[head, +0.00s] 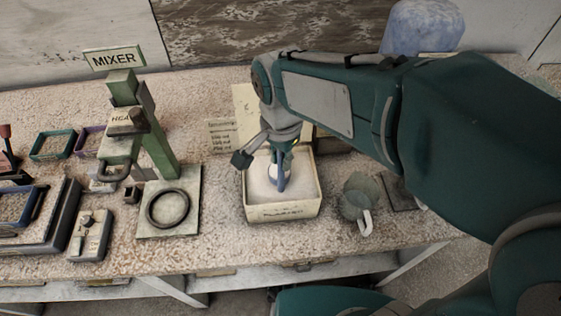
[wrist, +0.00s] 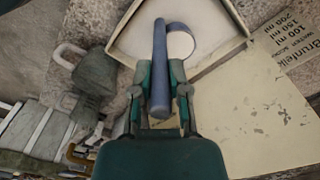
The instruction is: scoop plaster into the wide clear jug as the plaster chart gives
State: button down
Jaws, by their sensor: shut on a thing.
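My gripper (head: 282,152) is shut on the blue handle of a scoop (head: 281,183) and holds it upright over the open plaster box (head: 283,213). In the wrist view, the gripper's fingers (wrist: 162,88) close around the blue handle (wrist: 159,65). The scoop's round head (wrist: 181,44) looks white inside; I cannot tell how full it is or whether it touches the plaster. White plaster (head: 300,180) covers the box floor.
A card with ml amounts (wrist: 291,32) lies by the box; it shows left of the box in the head view (head: 222,135). A green mixer stand (head: 153,130) with a ring base is further left. Trays and a small scale-like device (head: 90,235) fill the far left.

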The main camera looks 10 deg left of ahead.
jog(key=shift+r, duration=3)
jog(key=shift+s, duration=0.1)
